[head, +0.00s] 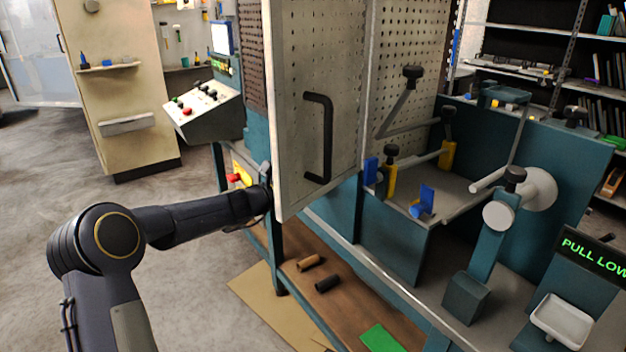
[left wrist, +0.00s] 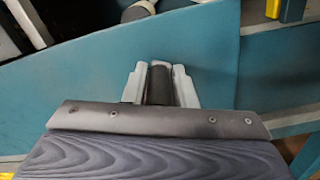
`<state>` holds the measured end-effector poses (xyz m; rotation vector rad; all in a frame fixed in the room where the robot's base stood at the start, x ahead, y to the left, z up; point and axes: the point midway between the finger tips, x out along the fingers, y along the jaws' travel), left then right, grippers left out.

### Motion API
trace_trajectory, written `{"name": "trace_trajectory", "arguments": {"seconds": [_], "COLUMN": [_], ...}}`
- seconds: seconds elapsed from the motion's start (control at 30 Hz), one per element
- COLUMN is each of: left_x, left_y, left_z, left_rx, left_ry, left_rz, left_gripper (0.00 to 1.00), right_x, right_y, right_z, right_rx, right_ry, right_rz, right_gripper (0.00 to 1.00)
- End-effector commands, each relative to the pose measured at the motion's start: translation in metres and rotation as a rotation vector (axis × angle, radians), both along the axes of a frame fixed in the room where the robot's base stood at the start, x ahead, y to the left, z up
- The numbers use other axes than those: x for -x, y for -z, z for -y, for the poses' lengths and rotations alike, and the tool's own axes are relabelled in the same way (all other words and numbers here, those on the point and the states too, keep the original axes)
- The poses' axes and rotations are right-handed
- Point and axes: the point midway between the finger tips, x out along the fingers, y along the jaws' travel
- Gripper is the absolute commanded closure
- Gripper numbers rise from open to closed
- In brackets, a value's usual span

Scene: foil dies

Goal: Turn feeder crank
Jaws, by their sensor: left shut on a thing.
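In the left wrist view my left gripper (left wrist: 160,70) has its two pale fingers on either side of a short dark cylindrical grip (left wrist: 160,86), and it is shut on it. The grip looks like the feeder crank's handle; the rest of the crank is hidden. Teal machine panels (left wrist: 90,85) lie behind the fingers. In the head view my left arm reaches in from the left, and its gripper is hidden behind the white perforated door (head: 293,110). My right gripper is in neither view.
A control box (head: 202,108) stands behind left. Right are a teal lever (head: 490,235), a white tray (head: 562,320) and a green-lettered display (head: 595,255).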

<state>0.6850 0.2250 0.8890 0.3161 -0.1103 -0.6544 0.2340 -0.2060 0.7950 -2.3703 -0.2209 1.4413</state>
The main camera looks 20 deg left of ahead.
Motion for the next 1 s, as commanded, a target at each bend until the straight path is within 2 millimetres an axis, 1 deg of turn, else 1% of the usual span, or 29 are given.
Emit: {"name": "trace_trajectory", "arguments": {"seconds": [0.03,0.23,0.27,0.37,0.4,0.63,0.73,0.87,1.0], "left_x": [0.001,0.001,0.001,0.001,0.001,0.001,0.005,0.019,0.039], "left_y": [0.009,0.009,0.009,0.007,0.006,0.003,0.002,0.002,0.003], "left_z": [0.001,0.001,0.001,0.001,0.001,0.001,-0.003,-0.015,-0.031], "left_rx": [0.001,0.0,0.0,0.001,0.0,-0.001,-0.001,-0.001,-0.001], "left_ry": [0.003,0.003,0.003,0.003,0.003,0.002,0.001,-0.002,-0.003], "left_rz": [-0.017,-0.016,-0.016,-0.014,-0.012,-0.006,-0.005,-0.005,-0.008], "left_gripper": [1.0,1.0,0.72,0.59,0.57,0.57,0.57,0.57,0.57], "right_x": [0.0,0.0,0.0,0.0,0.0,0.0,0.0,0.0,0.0], "right_y": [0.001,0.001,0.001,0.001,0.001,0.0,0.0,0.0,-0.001], "right_z": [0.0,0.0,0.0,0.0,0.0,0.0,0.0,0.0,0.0], "right_rx": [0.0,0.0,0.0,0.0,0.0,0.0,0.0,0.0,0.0], "right_ry": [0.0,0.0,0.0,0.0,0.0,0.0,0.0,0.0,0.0], "right_rz": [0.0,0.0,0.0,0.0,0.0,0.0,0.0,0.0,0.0], "right_gripper": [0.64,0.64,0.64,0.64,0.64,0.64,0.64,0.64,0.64]}}
